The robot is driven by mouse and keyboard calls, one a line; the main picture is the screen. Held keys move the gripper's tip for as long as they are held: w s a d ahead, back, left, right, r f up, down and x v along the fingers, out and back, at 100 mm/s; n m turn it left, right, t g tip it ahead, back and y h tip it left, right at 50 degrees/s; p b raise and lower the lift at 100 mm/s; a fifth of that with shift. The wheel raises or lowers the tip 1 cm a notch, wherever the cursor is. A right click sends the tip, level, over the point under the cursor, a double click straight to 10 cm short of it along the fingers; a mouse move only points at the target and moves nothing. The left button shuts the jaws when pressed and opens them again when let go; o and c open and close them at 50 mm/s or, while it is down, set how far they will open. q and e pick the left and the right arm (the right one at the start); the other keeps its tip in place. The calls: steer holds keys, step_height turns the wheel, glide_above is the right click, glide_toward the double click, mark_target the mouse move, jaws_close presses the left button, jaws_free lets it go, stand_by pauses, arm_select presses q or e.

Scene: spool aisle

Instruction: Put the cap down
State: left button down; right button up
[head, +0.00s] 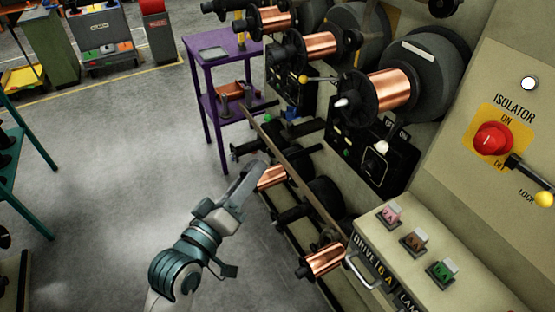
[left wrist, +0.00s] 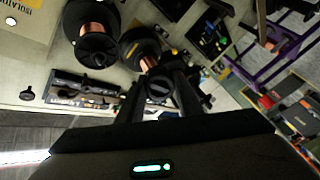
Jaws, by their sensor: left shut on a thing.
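My left gripper (head: 262,168) reaches in from the lower left, in front of the lower row of copper spools. In the left wrist view its two fingers (left wrist: 160,92) are closed around a small dark round thing, which looks like the cap (left wrist: 158,88). In the head view the cap cannot be made out clearly against the dark spool parts behind the fingertips. A lower copper spool (head: 271,178) shows just beyond the fingers; whether they touch it I cannot tell. My right gripper is not in view.
Upper copper spools (head: 388,90) and a red isolator switch (head: 492,139) are at right. A drive box (head: 385,262) carries coloured fuses.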

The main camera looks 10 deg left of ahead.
arm_select(q)
steer(key=s+a+f+n+t+y+b, duration=0.1)
steer(key=s+a+f+n+y, duration=0.3)
steer(key=a+f, duration=0.4)
steer(key=shift+s+y+b, duration=0.75)
steer(key=shift+y+b, duration=0.05)
steer(key=shift+y, duration=0.3)
steer(key=shift+r, duration=0.1)
